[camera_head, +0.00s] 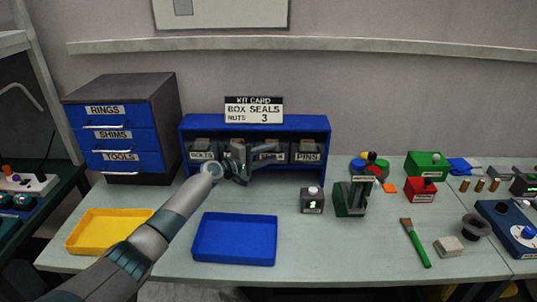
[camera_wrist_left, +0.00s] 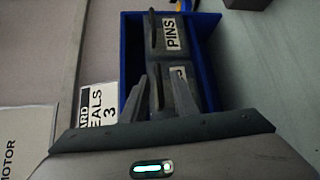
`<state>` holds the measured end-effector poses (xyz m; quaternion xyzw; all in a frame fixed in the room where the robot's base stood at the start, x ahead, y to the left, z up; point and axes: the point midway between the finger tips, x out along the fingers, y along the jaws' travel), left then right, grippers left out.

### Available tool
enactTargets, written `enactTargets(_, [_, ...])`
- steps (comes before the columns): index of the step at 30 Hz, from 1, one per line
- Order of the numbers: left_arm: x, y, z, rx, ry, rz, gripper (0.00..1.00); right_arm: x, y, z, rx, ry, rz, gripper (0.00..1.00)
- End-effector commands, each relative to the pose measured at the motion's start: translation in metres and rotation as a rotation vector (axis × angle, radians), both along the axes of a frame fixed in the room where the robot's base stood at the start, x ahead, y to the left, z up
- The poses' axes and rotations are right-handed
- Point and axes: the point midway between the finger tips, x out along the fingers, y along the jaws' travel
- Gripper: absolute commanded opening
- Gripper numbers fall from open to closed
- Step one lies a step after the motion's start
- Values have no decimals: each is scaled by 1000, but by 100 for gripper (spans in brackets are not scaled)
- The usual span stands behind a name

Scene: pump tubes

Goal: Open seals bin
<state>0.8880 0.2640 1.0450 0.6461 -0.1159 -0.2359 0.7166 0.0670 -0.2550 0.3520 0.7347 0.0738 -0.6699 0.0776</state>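The blue rack (camera_head: 255,124) holds a row of grey bins. The bolts bin (camera_head: 201,152) is at the left and the pins bin (camera_head: 308,154) at the right; the middle bins are partly hidden by my left gripper (camera_head: 253,158). In the left wrist view, the pins bin (camera_wrist_left: 170,35) is at the top and a neighbouring bin (camera_wrist_left: 176,92), its label mostly hidden, is below it. My left gripper (camera_wrist_left: 158,100) is open, its fingers apart around that bin's upright handle; contact cannot be told. My right gripper is not in view.
A blue tray (camera_head: 235,258) and a yellow tray (camera_head: 76,242) lie in front. A drawer cabinet (camera_head: 163,95) stands left. A small counter box (camera_head: 312,204) and a green-black fixture (camera_head: 350,200) stand right.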

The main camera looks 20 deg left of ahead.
Motion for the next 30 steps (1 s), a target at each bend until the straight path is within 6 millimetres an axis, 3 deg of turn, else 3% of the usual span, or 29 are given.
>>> enactTargets(8, [0,0,0,0,0,0,26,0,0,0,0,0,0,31])
enactTargets(11, [0,0,0,0,0,0,2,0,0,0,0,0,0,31])
enactTargets(12, [0,0,0,0,0,0,0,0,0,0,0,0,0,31])
enactTargets(30, [0,0,0,0,0,0,0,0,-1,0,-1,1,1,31])
